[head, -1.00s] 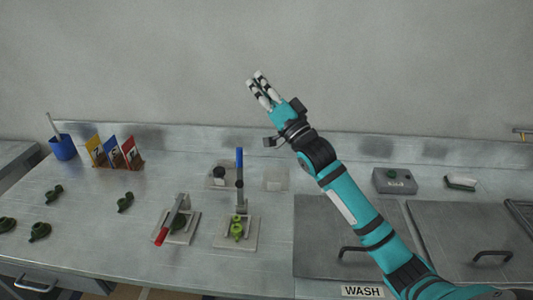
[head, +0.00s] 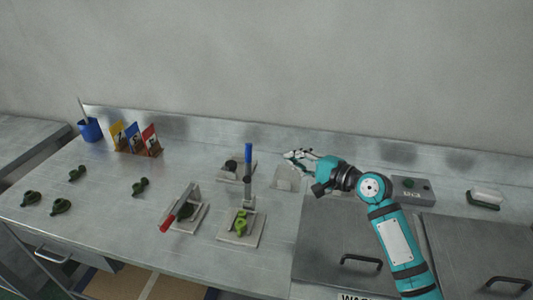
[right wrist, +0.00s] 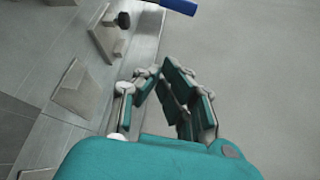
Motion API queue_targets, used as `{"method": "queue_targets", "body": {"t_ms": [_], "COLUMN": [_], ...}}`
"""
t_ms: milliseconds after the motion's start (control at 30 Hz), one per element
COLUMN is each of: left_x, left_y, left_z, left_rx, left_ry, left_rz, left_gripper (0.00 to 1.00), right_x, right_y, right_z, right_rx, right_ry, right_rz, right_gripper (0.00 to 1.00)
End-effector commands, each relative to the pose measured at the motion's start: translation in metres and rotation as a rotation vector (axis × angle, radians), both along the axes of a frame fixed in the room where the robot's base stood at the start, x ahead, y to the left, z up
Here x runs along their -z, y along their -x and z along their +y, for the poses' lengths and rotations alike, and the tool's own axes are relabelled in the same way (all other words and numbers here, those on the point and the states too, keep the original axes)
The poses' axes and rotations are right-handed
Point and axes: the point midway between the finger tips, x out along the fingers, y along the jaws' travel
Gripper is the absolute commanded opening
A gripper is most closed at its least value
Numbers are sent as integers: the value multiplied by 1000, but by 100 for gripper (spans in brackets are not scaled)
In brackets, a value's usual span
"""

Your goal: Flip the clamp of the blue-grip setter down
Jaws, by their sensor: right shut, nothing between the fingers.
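The blue-grip setter (head: 241,228) stands on the counter in the head view, with its blue handle (head: 248,154) pointing straight up. A bright green piece (head: 241,222) sits on its base plate. The blue handle also shows at the top edge of the right wrist view (right wrist: 178,5). My right gripper (head: 289,157) is right of the blue handle and apart from it, pointing left. Its fingers are together with nothing between them; they also show in the right wrist view (right wrist: 162,68). My left gripper is not in view.
A red-grip setter (head: 183,212) is left of the blue one, its handle lowered. Behind stand a plate with a dark knob (head: 231,166) and a pale block (head: 285,180). Dark green pieces (head: 61,206) lie at the left. A grey control box (head: 412,190) is at the right.

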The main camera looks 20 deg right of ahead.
Motion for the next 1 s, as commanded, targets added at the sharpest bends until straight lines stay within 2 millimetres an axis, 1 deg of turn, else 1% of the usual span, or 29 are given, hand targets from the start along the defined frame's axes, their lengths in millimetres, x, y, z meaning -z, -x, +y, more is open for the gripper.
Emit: {"method": "queue_targets", "body": {"t_ms": [167, 400, 600, 700, 800, 1000], "left_x": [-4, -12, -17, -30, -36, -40], "left_y": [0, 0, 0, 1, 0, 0], "left_z": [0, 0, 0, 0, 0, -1], "left_rx": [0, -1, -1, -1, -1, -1], "left_ry": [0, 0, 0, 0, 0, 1], "left_rz": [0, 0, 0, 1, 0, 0], "left_gripper": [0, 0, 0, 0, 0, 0], "right_x": [0, 7, 12, 6, 4, 3], "right_y": [-15, -58, -90, -77, -69, -62], "right_z": [8, 29, 45, 56, 63, 71], "right_rx": [0, 1, 1, -1, -1, 2], "right_ry": [-2, -3, -1, 1, 2, 1], "right_rz": [0, -1, -2, 0, 0, 0], "right_gripper": [0, 0, 0, 0, 0, 0]}}
